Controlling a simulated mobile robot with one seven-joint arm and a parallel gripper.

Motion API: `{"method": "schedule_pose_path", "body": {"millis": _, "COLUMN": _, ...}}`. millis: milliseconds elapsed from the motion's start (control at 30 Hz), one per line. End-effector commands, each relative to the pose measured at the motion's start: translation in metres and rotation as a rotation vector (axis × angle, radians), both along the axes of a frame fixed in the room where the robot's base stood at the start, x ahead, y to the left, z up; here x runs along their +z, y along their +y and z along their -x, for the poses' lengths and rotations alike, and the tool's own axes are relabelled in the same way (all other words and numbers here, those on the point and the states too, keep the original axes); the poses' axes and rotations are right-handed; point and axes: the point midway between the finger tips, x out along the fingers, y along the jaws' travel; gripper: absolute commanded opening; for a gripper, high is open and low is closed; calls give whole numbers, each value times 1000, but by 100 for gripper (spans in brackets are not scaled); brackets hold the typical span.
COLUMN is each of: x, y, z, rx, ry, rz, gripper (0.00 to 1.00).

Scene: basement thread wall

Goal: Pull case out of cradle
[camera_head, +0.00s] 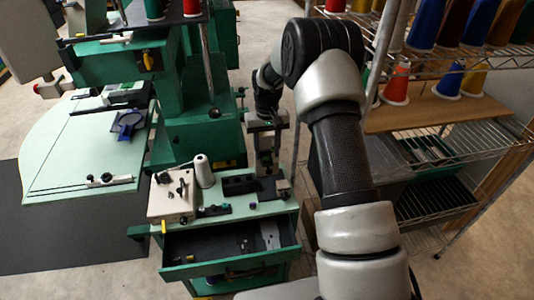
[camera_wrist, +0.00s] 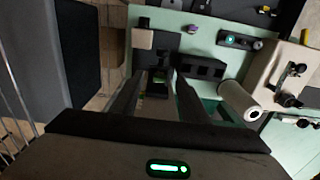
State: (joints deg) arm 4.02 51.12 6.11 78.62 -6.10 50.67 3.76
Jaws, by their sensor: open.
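My gripper (camera_head: 265,163) hangs over the back right of the small green cabinet top. In the wrist view its two dark fingers (camera_wrist: 157,76) are apart. A small dark object with pale and green spots shows between and below them; it is partly hidden, and I cannot tell whether it is the case in its cradle. No finger contact is clear. A black block with square recesses (camera_wrist: 204,68) stands right beside the fingers and also shows in the head view (camera_head: 238,184). A dark plate with a pale block (camera_wrist: 143,39) lies beyond the fingertips.
The cabinet top also carries a white thread cone (camera_head: 203,171), a beige box with knobs (camera_head: 172,196) and a small purple spool (camera_wrist: 192,28). The drawer (camera_head: 225,245) below is open. A wire rack (camera_head: 440,130) with thread cones stands right; a green machine (camera_head: 200,130) stands left.

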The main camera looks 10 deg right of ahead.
Motion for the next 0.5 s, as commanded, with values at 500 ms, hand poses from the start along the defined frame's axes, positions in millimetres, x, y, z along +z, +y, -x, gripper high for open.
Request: {"method": "schedule_pose_path", "body": {"millis": 500, "x": -21, "y": 0, "z": -1, "rx": 1, "ry": -2, "rz": 0, "gripper": 41}}
